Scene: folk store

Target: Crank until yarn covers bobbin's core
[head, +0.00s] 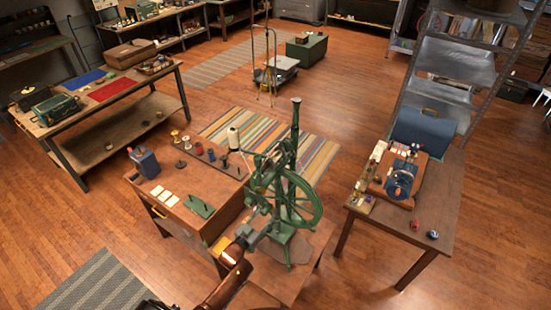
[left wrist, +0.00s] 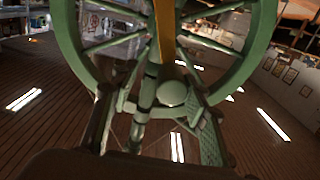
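The green cast winding machine (head: 292,150) stands on the wooden bench, with a large spoked wheel (head: 297,203) on its right side. The wheel fills the upper part of the left wrist view (left wrist: 262,45), with a yellow upright strip in front of it. A pale round knob (left wrist: 172,93) shows near the lower middle. My left gripper (head: 246,236) is close to the machine's lower left. In the left wrist view its two dark fingers (left wrist: 155,110) are apart, with green machine parts beyond them; contact cannot be told. The bobbin's core and its yarn cannot be made out. My right gripper is out of view.
On the bench (head: 180,208) are a white yarn cone (head: 233,138), several spools, a blue box (head: 145,162) and pale cards. A striped rug (head: 315,150) and open floor lie behind.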

